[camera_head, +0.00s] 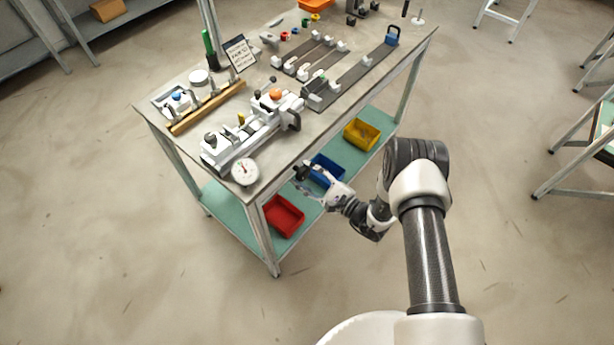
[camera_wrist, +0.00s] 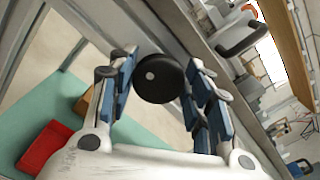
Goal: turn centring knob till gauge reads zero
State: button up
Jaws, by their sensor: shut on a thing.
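The centring knob is a round black knob with a pale dot on its face, seen in the wrist view (camera_wrist: 158,80). My gripper (camera_wrist: 161,70) has one blue-padded finger on each side of the knob and is shut on it. In the head view my gripper (camera_head: 303,172) is at the table's long right side, and the knob cannot be made out there. The gauge (camera_head: 245,172) is a white round dial with a red mark at the near corner of the table, beside the white jig (camera_head: 222,146). Its reading is too small to tell.
The table edge (camera_wrist: 205,60) runs close beside my gripper. On the lower shelf (camera_head: 232,220) are red (camera_head: 284,216), blue (camera_head: 328,166) and yellow (camera_head: 362,134) bins. Jig parts and tools crowd the table top.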

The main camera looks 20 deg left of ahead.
jog(key=shift+n, duration=0.5)
jog(key=o, duration=1)
jog(key=shift+d, duration=0.1)
jog(key=v, duration=1.1)
jog(key=shift+s+d+f, duration=0.1)
jog(key=shift+s+d, duration=0.1)
jog(key=shift+d, duration=0.15)
